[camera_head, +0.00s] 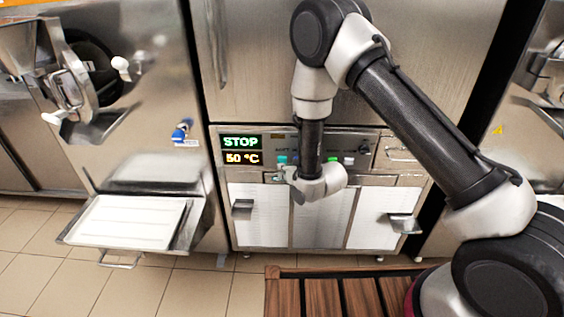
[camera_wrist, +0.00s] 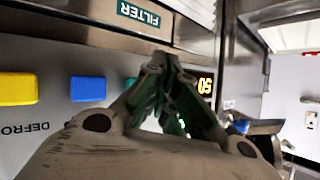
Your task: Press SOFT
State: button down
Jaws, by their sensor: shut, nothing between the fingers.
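The control panel (camera_head: 367,145) is on the front of the middle machine, beside a display (camera_head: 241,149) that reads STOP and 50 °C. A teal button (camera_head: 282,160) shows near the display in the head view, with small lettering above it that I cannot read surely. In the wrist view, a green button (camera_wrist: 131,83) is partly hidden behind my gripper (camera_wrist: 165,62). My gripper is shut and empty, its fingertips in front of the panel between that button and the display digits. I cannot tell whether the tips touch the panel. No SOFT label is clearly readable.
The wrist view shows a blue button (camera_wrist: 88,89), a yellow button (camera_wrist: 17,88) near DEFRO lettering, and a FILTER label (camera_wrist: 139,14). A green button (camera_head: 333,160) is right of my arm. A white tray (camera_head: 130,222) juts out at left. Tiled floor is open below.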

jog(key=shift+w, duration=0.4)
jog(key=shift+w, duration=0.5)
dwell(0.6)
dwell(0.3)
jog(key=shift+s, duration=0.9)
jog(key=shift+s+a, duration=0.1)
jog(key=shift+s, duration=2.45)
